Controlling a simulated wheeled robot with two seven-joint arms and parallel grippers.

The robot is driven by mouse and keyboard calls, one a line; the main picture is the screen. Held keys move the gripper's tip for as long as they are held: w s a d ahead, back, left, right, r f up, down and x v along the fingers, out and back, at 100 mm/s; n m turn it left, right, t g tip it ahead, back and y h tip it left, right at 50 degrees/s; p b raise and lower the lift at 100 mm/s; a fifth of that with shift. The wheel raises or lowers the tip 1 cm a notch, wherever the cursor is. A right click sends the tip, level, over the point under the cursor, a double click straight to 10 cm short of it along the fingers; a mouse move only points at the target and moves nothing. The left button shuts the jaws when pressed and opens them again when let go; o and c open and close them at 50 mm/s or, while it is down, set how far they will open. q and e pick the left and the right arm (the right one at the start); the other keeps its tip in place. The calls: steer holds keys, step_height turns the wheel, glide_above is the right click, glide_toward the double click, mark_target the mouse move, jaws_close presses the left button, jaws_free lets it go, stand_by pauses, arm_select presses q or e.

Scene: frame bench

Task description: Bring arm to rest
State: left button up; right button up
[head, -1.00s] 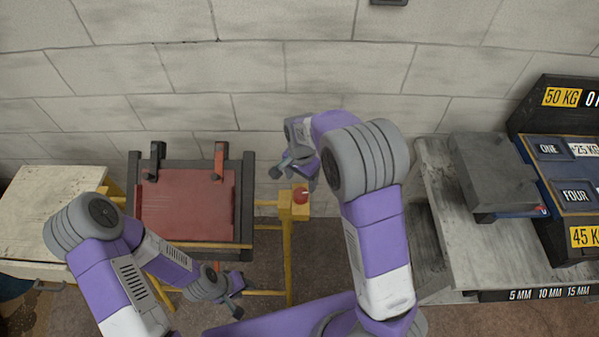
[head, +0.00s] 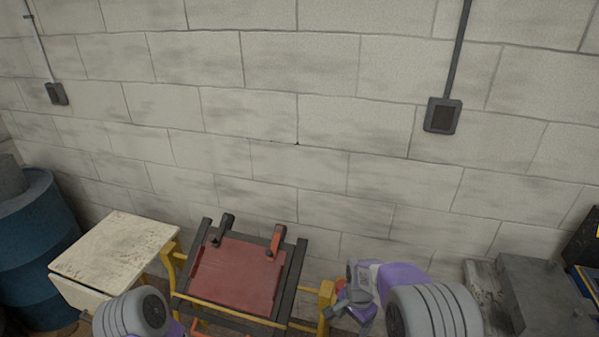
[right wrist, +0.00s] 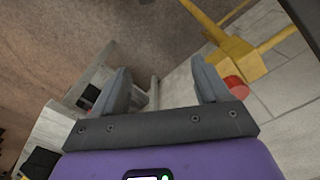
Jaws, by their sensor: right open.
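My right gripper (head: 343,306) is low in the head view, beside the yellow frame stand. In the right wrist view the right gripper (right wrist: 162,82) has its two fingers wide apart with nothing between them. A red button (right wrist: 236,88) on a yellow box (right wrist: 235,54) shows just beyond the right-hand finger, apart from the space between the fingers. Of my left arm only a grey joint (head: 140,314) shows at the bottom edge; its gripper is out of view.
A red panel (head: 238,277) lies in a dark frame with a dark lever (head: 222,229) and a red one (head: 275,241). A worn table (head: 115,245) and blue barrel (head: 35,245) stand left. A grey block (head: 545,295) sits on the right bench.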

steer(key=s+f+n+y+b, duration=0.1)
steer(key=s+f+n, duration=0.25)
steer(key=f, duration=0.85)
arm_select(q)
steer(key=f+b, duration=0.1)
steer(key=w+f+b, duration=0.1)
steer(key=f, duration=0.1)
steer(key=shift+f, duration=0.1)
arm_select(e)
steer(key=s+a+f+n+y, duration=0.1)
steer(key=s+a+f+n, duration=0.1)
steer(key=s+f, duration=0.3)
steer(key=s+a+f+n+y, duration=0.1)
steer(key=s+f, duration=0.4)
steer(key=s, duration=0.6)
steer(key=shift+a+n+y, duration=0.35)
steer(key=shift+a+y, duration=0.15)
steer(key=shift+a, duration=0.3)
steer(key=shift+r, duration=0.1)
